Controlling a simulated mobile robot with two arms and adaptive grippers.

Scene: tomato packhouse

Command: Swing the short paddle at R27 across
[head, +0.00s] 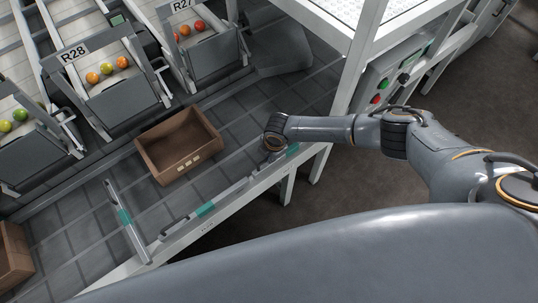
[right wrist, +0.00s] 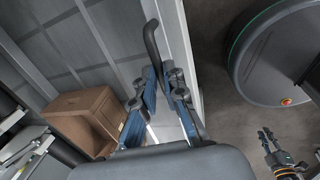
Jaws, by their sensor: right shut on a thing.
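The short paddle (head: 292,150) near lane R27 is a grey bar with a teal band. It lies along the white rail at the belt's near edge. My right wrist is over its left part in the head view and hides it. In the right wrist view my right gripper (right wrist: 164,90) has its blue fingers around the paddle's dark bent bar (right wrist: 151,40), shut on it. The R27 label (head: 182,5) is above a chute (head: 212,58) holding red and orange tomatoes. My left gripper (right wrist: 267,138) shows small at lower right in the right wrist view; its opening is unclear.
An open brown box (head: 157,172) stands on the grey belt, left of my right wrist. A second box (head: 12,262) is at the left edge. A white-framed stand (head: 365,50) rises behind my right arm.

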